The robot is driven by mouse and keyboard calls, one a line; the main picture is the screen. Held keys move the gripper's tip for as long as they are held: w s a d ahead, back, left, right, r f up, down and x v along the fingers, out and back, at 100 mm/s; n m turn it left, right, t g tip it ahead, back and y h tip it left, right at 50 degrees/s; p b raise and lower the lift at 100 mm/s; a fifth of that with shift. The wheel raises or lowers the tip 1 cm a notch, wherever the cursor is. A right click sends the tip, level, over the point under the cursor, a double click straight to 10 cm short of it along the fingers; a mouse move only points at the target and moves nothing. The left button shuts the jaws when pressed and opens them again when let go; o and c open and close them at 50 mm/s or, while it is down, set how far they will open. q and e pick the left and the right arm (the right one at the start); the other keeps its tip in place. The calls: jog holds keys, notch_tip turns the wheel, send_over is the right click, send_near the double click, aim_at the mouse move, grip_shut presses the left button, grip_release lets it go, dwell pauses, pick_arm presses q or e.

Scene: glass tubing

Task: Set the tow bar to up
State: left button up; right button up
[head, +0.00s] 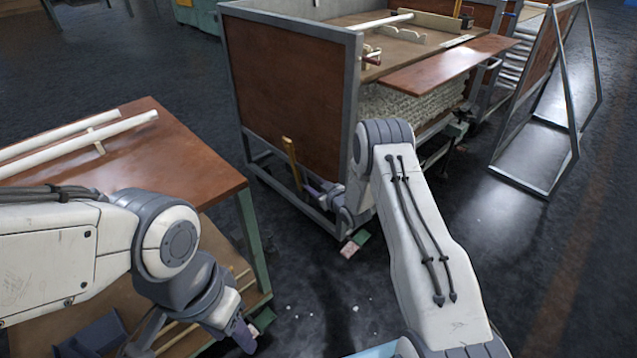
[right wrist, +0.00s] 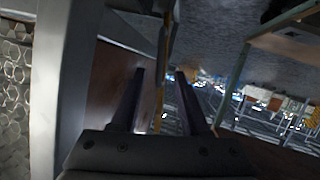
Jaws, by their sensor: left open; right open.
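A yellow bar (head: 291,163), which looks like the tow bar, stands steeply, leaning slightly, at the near end of the framed cart (head: 295,85). Its lower end is hard to make out. My right gripper (head: 312,184) is open just right of the bar's lower part, low by the cart's frame. In the right wrist view the yellow bar (right wrist: 162,75) appears between or just beyond the open fingers (right wrist: 160,72); I cannot tell whether they touch it. My left gripper (head: 246,335) is open and empty beside the front table, partly hidden by its arm.
A brown-topped table (head: 190,155) with white tubes (head: 125,127) stands at left. The cart's metal frame and brown end panel are close to my right gripper. A metal-framed stand (head: 535,175) is at right.

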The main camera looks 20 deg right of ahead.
pick_arm(q)
jog(key=shift+r, duration=0.3)
pick_arm(e)
jog(key=shift+v, duration=0.75)
